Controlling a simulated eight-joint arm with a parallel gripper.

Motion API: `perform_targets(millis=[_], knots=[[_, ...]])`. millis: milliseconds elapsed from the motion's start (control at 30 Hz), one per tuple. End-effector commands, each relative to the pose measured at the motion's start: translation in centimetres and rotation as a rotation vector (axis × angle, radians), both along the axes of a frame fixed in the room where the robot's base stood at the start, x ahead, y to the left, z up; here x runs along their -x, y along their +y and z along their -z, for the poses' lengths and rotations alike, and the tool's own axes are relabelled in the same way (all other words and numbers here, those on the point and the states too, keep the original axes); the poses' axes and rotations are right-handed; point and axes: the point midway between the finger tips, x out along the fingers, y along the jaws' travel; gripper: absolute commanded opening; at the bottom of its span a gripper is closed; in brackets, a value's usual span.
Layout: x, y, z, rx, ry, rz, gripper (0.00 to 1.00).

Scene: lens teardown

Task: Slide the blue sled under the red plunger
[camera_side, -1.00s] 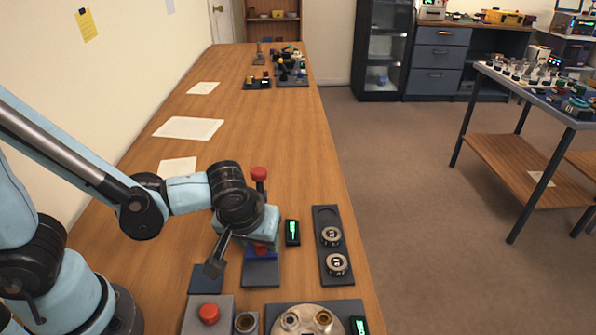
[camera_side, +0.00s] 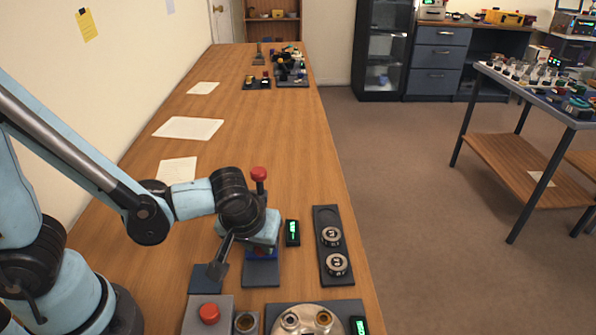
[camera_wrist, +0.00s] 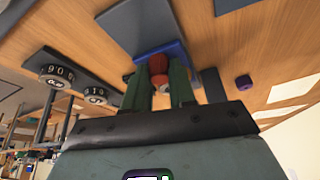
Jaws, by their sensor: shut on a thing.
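The blue sled (camera_wrist: 176,50) lies on a dark track (camera_wrist: 138,22) in the wrist view, and a rounded red piece (camera_wrist: 158,66) stands at it. My gripper (camera_wrist: 161,82) has its green fingers on both sides of the red piece and is shut on it. In the side view my gripper (camera_side: 262,246) is low over the far part of the track (camera_side: 261,273). Only a sliver of blue sled (camera_side: 262,255) shows beneath it. The red plunger (camera_side: 259,174) stands upright just behind my gripper; its lower part is hidden.
A small green display (camera_side: 292,232) and a panel with two dials (camera_side: 332,248) stand to the right. A red button box (camera_side: 209,315) and a round-topped fixture (camera_side: 307,319) are in front. A small purple block (camera_wrist: 244,82) shows in the wrist view.

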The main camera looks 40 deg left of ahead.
Motion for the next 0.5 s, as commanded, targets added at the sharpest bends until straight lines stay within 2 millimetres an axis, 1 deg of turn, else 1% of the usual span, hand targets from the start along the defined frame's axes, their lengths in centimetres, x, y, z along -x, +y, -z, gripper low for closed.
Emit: perform_targets(millis=[167,267,500], knots=[[0.0,0.0,0.0,-0.001,0.0,0.0,0.0],[-0.3,0.3,0.0,-0.001,0.001,-0.003,0.0],[-2.7,2.6,0.0,0.001,0.001,-0.004,0.0]])
